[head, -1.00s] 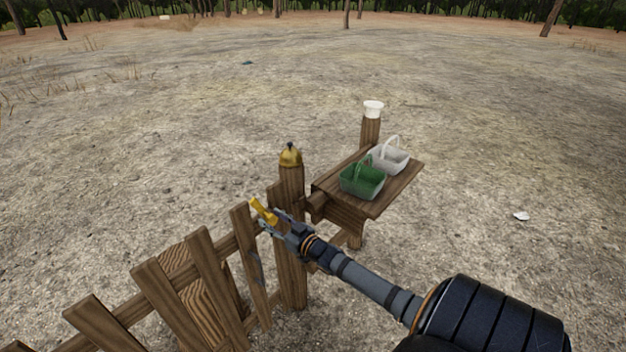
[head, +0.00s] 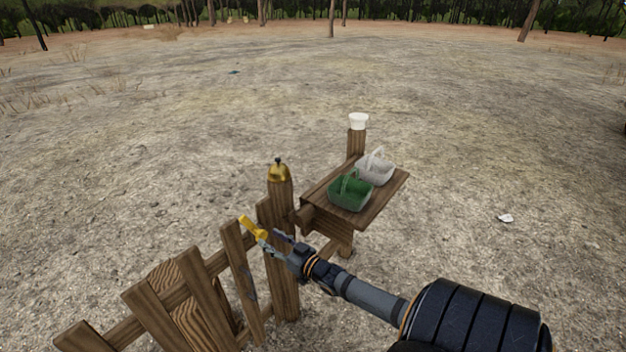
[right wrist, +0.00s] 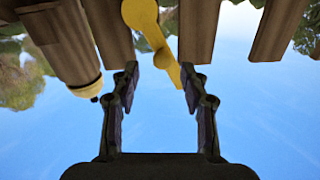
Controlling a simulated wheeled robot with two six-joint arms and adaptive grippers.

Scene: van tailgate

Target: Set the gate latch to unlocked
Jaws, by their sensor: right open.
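The yellow gate latch (head: 253,228) sits at the top of the wooden gate (head: 238,262), beside the gate post (head: 280,285). Its handle slants down to the right in the head view. My right gripper (head: 270,241) is open, with its fingertips close to the handle's lower end. In the right wrist view, the latch (right wrist: 146,25) has a round head and a narrow handle. The handle's tip lies near the opening between the two fingers (right wrist: 160,80), nearer the right one; I cannot tell whether they touch. My left gripper is not in view.
A brass bell-shaped object (head: 279,173) tops the post. A wooden shelf (head: 385,196) to its right holds a green basket (head: 350,193) and a white basket (head: 377,168). A white-topped post (head: 358,122) stands behind. Open ground lies beyond.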

